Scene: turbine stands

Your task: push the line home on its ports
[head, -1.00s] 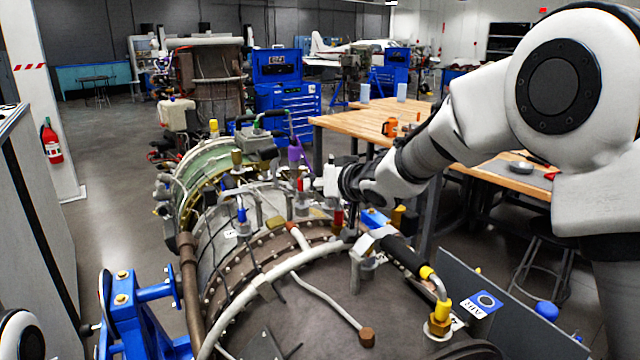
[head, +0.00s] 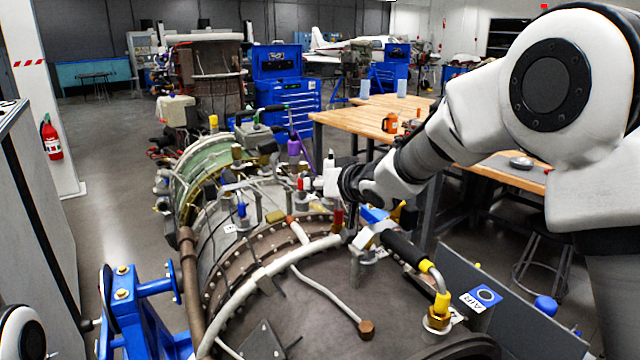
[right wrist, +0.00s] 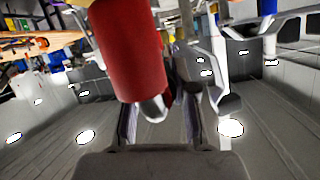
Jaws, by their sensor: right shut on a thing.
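My right gripper (head: 335,192) is over the right side of the brown engine casing (head: 320,285). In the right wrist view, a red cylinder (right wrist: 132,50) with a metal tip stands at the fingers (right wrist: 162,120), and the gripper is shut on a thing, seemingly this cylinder. A black-sleeved line (head: 405,248) with yellow ends lies just right of the gripper. Its near end bends down to a brass fitting (head: 437,319) by an AIR label (head: 480,298). Its far end meets a grey fitting, partly hidden. I cannot tell how deep either end sits. My left gripper is out of view.
A thin grey pipe (head: 325,294) with a brown end cap crosses the casing. Several fittings crowd the engine beyond my right gripper. A blue stand (head: 135,310) is at the left. A wooden bench (head: 370,122) and a stool stand at the right. Open floor lies left of the engine.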

